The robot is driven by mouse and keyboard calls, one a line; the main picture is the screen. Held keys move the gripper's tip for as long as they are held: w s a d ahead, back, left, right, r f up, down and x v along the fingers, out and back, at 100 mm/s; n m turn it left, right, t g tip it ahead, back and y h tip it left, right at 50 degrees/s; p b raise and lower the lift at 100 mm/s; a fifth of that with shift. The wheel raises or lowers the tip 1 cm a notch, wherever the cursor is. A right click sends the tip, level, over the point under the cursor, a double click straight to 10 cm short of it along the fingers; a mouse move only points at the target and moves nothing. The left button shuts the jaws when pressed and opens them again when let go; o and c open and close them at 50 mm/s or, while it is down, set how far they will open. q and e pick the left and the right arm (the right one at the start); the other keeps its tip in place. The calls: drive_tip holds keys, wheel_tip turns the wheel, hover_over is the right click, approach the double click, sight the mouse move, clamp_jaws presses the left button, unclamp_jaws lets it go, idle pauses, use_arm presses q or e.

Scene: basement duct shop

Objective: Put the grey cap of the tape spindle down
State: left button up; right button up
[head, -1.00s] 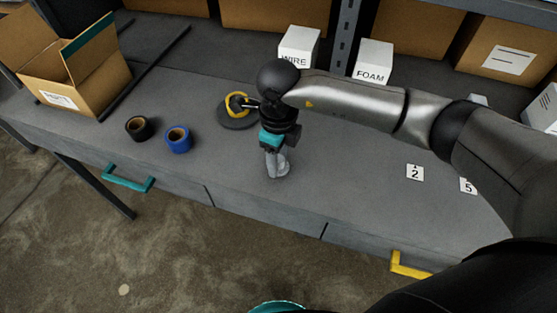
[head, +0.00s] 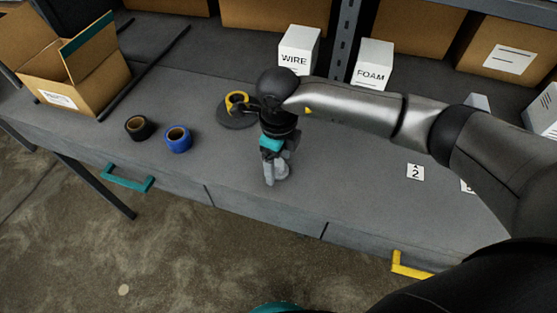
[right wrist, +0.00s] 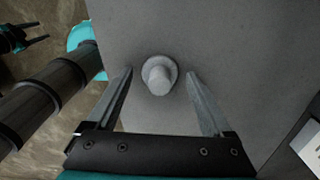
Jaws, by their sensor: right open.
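The grey cap (right wrist: 159,75), a round flange with a knob, shows in the right wrist view on the grey bench top. My right gripper (right wrist: 160,82) is open, its fingers on either side of the cap with gaps between. In the head view this gripper (head: 275,181) points down low over the bench near the front edge; the cap is hard to tell from the fingers there. The tape spindle (head: 236,121) stands behind and left of it, a dark round base with a yellow tape roll (head: 237,98). My left gripper (right wrist: 27,39) shows small at the right wrist view's upper left; its opening is unclear.
A black tape roll (head: 139,128) and a blue tape roll (head: 178,139) lie left of the spindle. An open cardboard box (head: 85,85) stands at the left. The bench around number card 2 (head: 415,172) is mostly clear.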

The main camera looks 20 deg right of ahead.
sight(279, 163)
drive_tip(key=shift+r, duration=0.2)
wheel_tip(279, 163, up, 12)
drive_tip(key=shift+f, duration=0.1)
idle(0.6)
